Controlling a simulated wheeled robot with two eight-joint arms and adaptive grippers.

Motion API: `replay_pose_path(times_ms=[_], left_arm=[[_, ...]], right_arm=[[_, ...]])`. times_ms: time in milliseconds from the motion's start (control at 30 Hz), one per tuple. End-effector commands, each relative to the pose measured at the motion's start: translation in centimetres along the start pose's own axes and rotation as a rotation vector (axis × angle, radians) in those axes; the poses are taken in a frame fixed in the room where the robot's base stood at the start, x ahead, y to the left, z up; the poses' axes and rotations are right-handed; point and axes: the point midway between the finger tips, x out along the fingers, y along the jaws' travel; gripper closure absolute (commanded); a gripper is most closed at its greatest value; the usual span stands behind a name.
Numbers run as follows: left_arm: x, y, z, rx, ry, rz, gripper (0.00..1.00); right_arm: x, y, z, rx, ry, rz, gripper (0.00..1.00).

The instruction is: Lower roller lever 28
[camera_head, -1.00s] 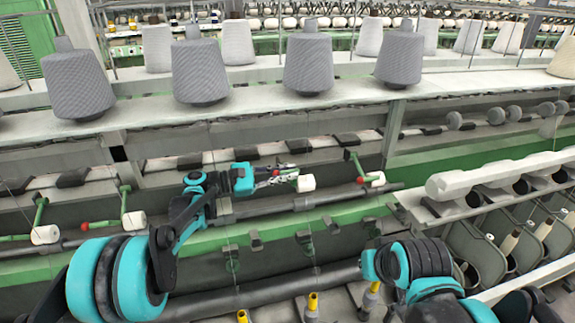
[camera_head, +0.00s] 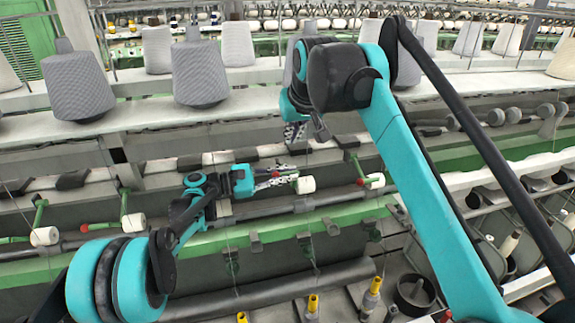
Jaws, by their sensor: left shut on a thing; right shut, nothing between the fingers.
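Green roller levers with red knobs and white rollers line the frame's middle. My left gripper (camera_head: 274,178) is shut on the red-knob end of one roller lever, whose white roller (camera_head: 306,185) shows just right of the fingers. I cannot read any lever number, and the fingers hide most of this lever. Another roller lever (camera_head: 355,165) is to the right, and two more levers (camera_head: 124,202) (camera_head: 38,215) are to the left. My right gripper (camera_head: 296,138) is shut and empty above the held lever, pointing down in front of the upper rail.
Large grey bobbins (camera_head: 199,72) stand on the shelf (camera_head: 150,108) above. Yellow-topped spindles (camera_head: 313,304) stand below the green rail (camera_head: 200,243). My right arm covers much of the right side, in front of a row of grey holders (camera_head: 540,222).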

Motion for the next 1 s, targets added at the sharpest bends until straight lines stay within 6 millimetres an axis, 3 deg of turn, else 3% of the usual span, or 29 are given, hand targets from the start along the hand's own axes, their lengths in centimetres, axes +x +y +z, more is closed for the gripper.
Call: replay_pose_path(times_ms=[467, 700, 1000], left_arm=[[0.0, 0.0, 0.0, 0.0, 0.0, -0.001, 1.0], [0.0, 0.0, 0.0, 0.0, 0.001, 0.0, 1.0], [0.0, 0.0, 0.0, 0.0, 0.0, -0.001, 1.0]], right_arm=[[9.5, 0.1, 0.1, 0.001, 0.0, 0.001, 1.0], [11.5, 0.1, 2.4, 0.001, 0.0, 0.0, 1.0], [12.0, 0.1, 2.9, 0.001, 0.0, 0.001, 1.0]])
